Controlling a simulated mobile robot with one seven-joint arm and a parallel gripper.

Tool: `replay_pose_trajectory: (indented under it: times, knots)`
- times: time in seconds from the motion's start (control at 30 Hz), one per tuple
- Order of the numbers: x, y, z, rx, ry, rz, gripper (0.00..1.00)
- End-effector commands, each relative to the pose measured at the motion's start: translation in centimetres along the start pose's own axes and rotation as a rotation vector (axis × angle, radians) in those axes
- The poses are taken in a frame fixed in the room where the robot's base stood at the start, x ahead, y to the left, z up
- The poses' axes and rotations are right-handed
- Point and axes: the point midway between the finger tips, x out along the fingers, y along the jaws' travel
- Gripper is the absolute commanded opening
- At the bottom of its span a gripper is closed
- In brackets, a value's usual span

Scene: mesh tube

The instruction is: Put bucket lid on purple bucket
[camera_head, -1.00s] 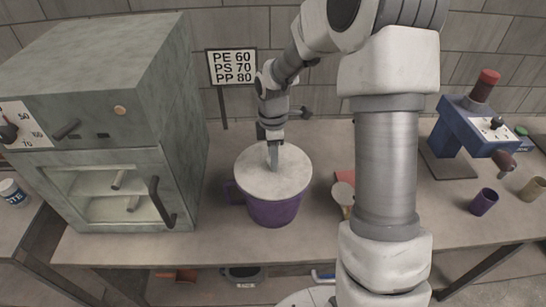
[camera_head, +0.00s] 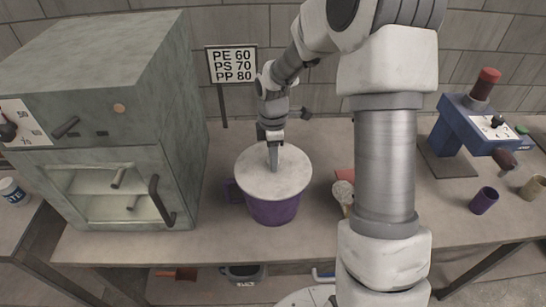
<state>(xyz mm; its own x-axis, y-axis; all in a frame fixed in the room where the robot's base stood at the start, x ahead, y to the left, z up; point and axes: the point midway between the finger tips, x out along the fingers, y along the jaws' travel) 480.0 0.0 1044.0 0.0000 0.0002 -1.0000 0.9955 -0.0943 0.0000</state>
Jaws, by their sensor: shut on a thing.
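The purple bucket (camera_head: 272,211) stands upright on the workbench, with its handle on the left side. The round pale grey bucket lid (camera_head: 290,178) covers the bucket's top and lies about level. I cannot tell whether it touches the rim all the way round. My gripper (camera_head: 273,165) points down above the lid's middle and is shut on the lid, at its centre. The lid's grip part is hidden by the fingers.
A grey oven (camera_head: 100,130) with a glass door stands to the left. A sign (camera_head: 232,65) stands behind. A scoop (camera_head: 343,190) lies to the right, partly behind my arm. A blue machine (camera_head: 470,130) and a small purple cup (camera_head: 484,201) are farther right.

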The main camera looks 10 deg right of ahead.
Motion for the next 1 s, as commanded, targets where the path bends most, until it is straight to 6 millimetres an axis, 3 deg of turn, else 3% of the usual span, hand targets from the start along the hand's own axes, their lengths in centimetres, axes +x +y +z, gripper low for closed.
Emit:
replay_pose_trajectory:
  times: [0.3, 0.33, 0.5, 0.73, 0.9, 1.0]
  knots:
    - [0.0, 0.0, 0.0, 0.0, 0.0, 0.0, 0.0]
    - [-0.01, 0.0, 0.0, 0.0, 0.0, 0.0, 0.38]
    - [-0.01, 0.0, 0.0, 0.0, 0.0, 0.0, 0.69]
    - [0.0, 0.0, 0.0, 0.0, 0.0, 0.0, 0.71]
    - [0.0, 0.0, 0.0, 0.0, 0.0, 0.0, 0.99]
    - [0.0, 0.0, 0.0, 0.0, 0.0, 0.0, 0.99]
